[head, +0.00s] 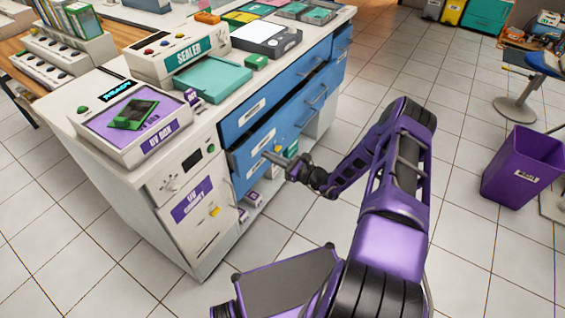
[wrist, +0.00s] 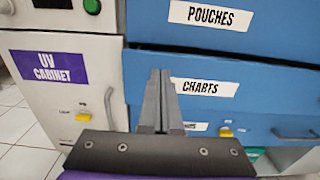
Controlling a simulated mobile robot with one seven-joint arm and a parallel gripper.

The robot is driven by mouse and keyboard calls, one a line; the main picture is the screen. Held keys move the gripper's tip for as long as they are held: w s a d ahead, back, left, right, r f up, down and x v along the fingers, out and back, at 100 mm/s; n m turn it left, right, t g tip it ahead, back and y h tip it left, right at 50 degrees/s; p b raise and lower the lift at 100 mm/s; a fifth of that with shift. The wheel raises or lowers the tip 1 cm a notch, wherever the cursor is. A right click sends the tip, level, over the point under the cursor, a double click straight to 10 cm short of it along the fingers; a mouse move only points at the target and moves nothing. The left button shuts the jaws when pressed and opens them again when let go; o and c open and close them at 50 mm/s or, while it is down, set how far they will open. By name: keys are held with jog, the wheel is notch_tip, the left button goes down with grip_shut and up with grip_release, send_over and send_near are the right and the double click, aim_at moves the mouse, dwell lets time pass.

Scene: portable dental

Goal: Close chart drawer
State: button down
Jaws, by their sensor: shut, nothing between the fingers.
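The chart drawer (wrist: 262,98) is a blue front with a white CHARTS label, below the POUCHES drawer (wrist: 262,45) in the wrist view. In the head view the chart drawer (head: 243,158) stands out from the cabinet, with a dark gap beside its left edge. My gripper (head: 267,155) is shut and empty in front of the drawer. In the wrist view my gripper's fingers (wrist: 159,78) point at the drawer front, left of the label. I cannot tell whether they touch it.
The white UV cabinet (head: 188,205) adjoins the drawers on the left, with a yellow latch. The counter above holds a UV box (head: 130,118), a sealer (head: 180,58) and trays. A purple bin (head: 522,170) stands at the right.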

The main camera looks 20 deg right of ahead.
aim_at(249, 145)
jog(key=x, duration=0.5)
jog(key=shift+w+a, duration=0.2)
jog(key=b+x, duration=0.2)
jog(key=x, duration=0.2)
jog(key=shift+w+a+f+b, duration=0.2)
jog(key=shift+w+a+b, duration=0.05)
jog(key=shift+w+b, duration=0.1)
jog(key=shift+w+r, duration=0.1)
jog(key=shift+r, duration=0.3)
